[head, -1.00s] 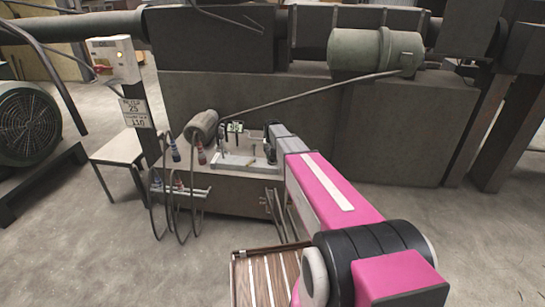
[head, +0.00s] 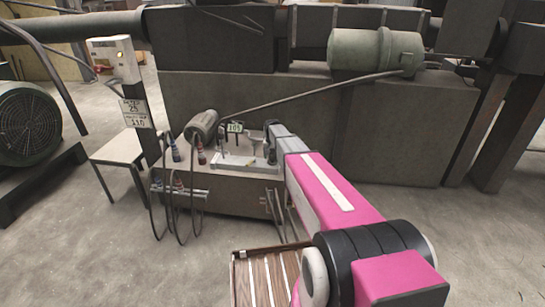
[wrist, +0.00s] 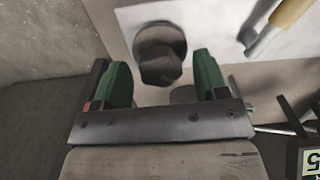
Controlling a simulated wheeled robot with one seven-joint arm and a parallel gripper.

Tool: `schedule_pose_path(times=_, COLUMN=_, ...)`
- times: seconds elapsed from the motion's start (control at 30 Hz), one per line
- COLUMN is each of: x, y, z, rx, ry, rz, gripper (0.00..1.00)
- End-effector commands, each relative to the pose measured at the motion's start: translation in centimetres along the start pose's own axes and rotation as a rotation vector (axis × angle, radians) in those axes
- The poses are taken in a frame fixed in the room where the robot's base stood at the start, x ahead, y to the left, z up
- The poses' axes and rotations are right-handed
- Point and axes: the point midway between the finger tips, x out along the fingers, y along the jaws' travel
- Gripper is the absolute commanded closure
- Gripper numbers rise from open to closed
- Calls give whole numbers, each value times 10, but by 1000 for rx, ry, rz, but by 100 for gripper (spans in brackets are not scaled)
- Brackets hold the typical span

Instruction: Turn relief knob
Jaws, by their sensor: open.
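A dark round knob (wrist: 160,52) stands on a pale panel (wrist: 205,20) in the wrist view. My gripper (wrist: 162,68) is open, with one green finger on each side of the knob in the picture. Gaps show between the knob and both fingers, and I cannot tell how deep the fingers reach. In the head view my gripper (head: 270,135) is small and dark at the far end of my pink arm, above the bench unit. I cannot make out the knob there.
A yellow-handled lever (wrist: 288,14) is right of the knob. A small display (head: 235,127) stands beside my gripper. A grey cylinder (head: 205,124) and hanging cables (head: 172,205) are to the left. A large dark machine (head: 250,95) stands behind.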

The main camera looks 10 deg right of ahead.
Motion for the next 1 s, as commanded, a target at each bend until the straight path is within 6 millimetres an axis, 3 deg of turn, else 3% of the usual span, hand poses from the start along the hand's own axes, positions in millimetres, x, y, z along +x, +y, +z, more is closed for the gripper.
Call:
schedule_pose_path(times=0.17, x=-10, y=0, z=0, rx=0, ry=1, rz=0, gripper=33)
schedule_pose_path(times=0.7, x=-98, y=0, z=0, rx=0, ry=1, rz=0, gripper=33)
schedule_pose_path(times=1.0, x=-108, y=0, z=0, rx=0, ry=-1, rz=0, gripper=33)
